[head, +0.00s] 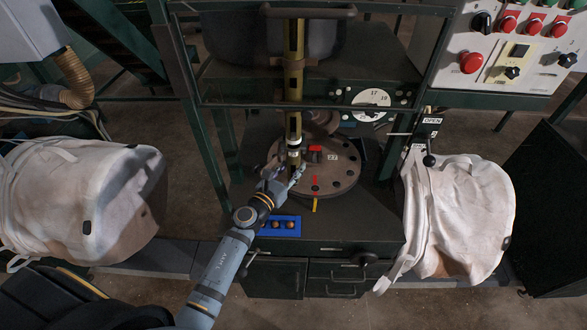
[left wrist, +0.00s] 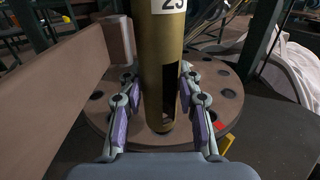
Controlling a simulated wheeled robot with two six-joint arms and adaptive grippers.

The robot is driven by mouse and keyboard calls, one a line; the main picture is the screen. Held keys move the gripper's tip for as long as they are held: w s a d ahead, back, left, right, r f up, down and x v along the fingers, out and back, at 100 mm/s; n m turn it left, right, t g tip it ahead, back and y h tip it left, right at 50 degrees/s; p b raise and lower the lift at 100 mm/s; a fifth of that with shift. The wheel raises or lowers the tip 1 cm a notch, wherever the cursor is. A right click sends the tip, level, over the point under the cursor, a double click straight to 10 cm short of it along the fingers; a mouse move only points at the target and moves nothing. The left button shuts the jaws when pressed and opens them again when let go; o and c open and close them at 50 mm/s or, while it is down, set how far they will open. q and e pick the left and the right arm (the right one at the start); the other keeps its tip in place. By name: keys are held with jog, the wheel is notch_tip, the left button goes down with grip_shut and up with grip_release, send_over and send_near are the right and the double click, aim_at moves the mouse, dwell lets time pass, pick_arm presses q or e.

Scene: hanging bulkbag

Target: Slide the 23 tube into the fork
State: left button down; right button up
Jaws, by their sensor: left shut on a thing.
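The 23 tube (head: 294,70) is a long brass tube standing upright over the round rust-brown disc (head: 340,185). In the left wrist view the tube (left wrist: 161,60) carries a white label with "23" and has a dark slot in its side near the lower end. My left gripper (head: 287,175) is shut on the tube's lower part, with a finger on each side (left wrist: 160,112). The tube's lower end shows just beyond the fingers; I cannot tell whether it touches the disc. I cannot pick out the fork with certainty. My right gripper is not in view.
A flat brown bar (left wrist: 62,88) stands close left of the tube. The disc has holes round its rim, red parts and a white number label. A blue tray (head: 281,225) lies in front. White bags (head: 85,200) (head: 458,215) flank the bench.

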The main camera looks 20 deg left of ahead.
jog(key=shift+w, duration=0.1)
pick_arm(q)
jog(key=c, duration=0.8)
grip_release()
jog(key=shift+r, duration=0.1)
jog(key=shift+c, duration=0.2)
jog(key=shift+s, duration=0.2)
jog(key=v, duration=1.1)
jog(key=shift+s, duration=0.35)
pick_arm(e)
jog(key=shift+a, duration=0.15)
pick_arm(q)
jog(key=shift+a, duration=0.1)
